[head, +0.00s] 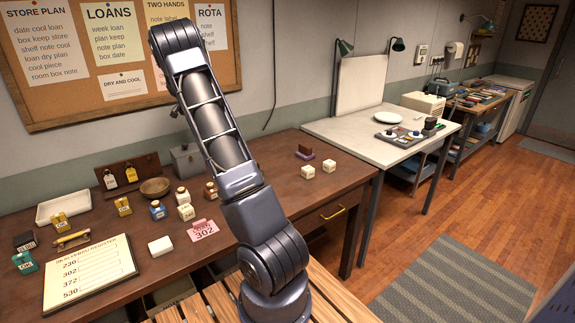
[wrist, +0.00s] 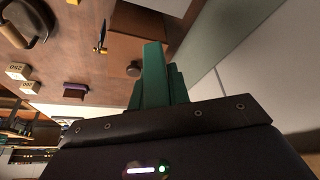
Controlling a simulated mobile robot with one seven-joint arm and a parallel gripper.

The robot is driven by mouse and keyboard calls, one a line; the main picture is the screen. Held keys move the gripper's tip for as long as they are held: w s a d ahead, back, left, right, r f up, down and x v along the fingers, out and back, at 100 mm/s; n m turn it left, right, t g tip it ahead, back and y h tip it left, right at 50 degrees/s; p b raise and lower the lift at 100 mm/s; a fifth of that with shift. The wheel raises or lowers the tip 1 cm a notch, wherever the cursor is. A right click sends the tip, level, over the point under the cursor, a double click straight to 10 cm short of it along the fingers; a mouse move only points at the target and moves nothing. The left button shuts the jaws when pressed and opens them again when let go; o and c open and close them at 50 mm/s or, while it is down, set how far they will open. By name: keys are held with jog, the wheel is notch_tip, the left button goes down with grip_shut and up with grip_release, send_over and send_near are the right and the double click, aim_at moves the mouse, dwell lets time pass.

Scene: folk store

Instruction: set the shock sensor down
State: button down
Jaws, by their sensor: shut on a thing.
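My gripper (wrist: 155,85) shows in the wrist view with its green fingers closed together, above the brown desk top. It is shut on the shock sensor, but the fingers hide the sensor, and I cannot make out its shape. A small dark rounded thing (wrist: 133,68) shows just beside the fingers; I cannot tell whether it is held or lies beyond them. In the head view my arm stands in front of the desk (head: 262,150), and the gripper cannot be made out there.
Two pale cubes (head: 307,172) (head: 329,165) and a dark brown block (head: 303,152) stand on the desk's right part, with bare wood around them. Bottles, tags, a bowl (head: 155,187), a white tray (head: 63,207) and a register sheet (head: 90,272) crowd the left. A white table (head: 360,127) stands beyond.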

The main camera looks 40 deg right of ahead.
jog(key=s+d+m, duration=0.1)
jog(key=s+d, duration=0.2)
jog(key=d, duration=0.4)
jog(key=s+d+m+g, duration=0.1)
jog(key=s+d, duration=0.3)
jog(key=d, duration=0.3)
jog(key=s+d+m, duration=0.1)
jog(key=s+d, duration=0.2)
jog(key=d, duration=0.4)
jog(key=m+g, duration=0.1)
jog(key=m, duration=0.2)
send_over(291, 162)
jog(key=a, duration=0.2)
jog(key=shift+h, duration=0.3)
jog(key=f, duration=2)
jog(key=shift+d+f, duration=0.15)
jog(key=shift+d, duration=0.1)
jog(key=shift+f, duration=0.15)
jog(key=c, duration=1.3)
grip_release()
